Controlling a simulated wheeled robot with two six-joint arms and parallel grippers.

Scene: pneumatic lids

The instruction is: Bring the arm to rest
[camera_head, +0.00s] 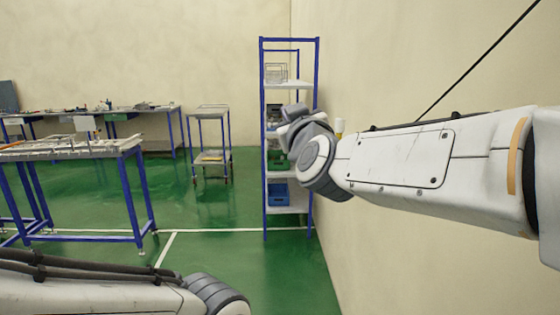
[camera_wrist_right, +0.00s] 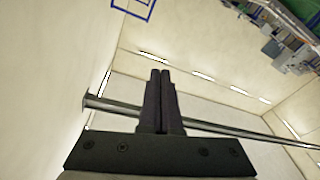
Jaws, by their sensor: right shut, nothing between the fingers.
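My right arm (camera_head: 420,160) is raised and reaches in from the right side of the head view, in front of the wall. Its gripper is hidden behind the wrist there. In the right wrist view my right gripper (camera_wrist_right: 160,76) is shut, its two dark fingers together with nothing between them. That view looks up toward the ceiling lights. My left arm (camera_head: 100,292) lies low at the bottom left of the head view. Its gripper is outside the picture.
A blue-framed shelf (camera_head: 265,140) with a blue bin (camera_head: 277,194) stands beyond my right wrist, by the wall (camera_head: 400,60). A blue-legged table (camera_head: 70,150) stands at the left and a cart (camera_head: 209,130) further back. The green floor (camera_head: 230,265) between is clear.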

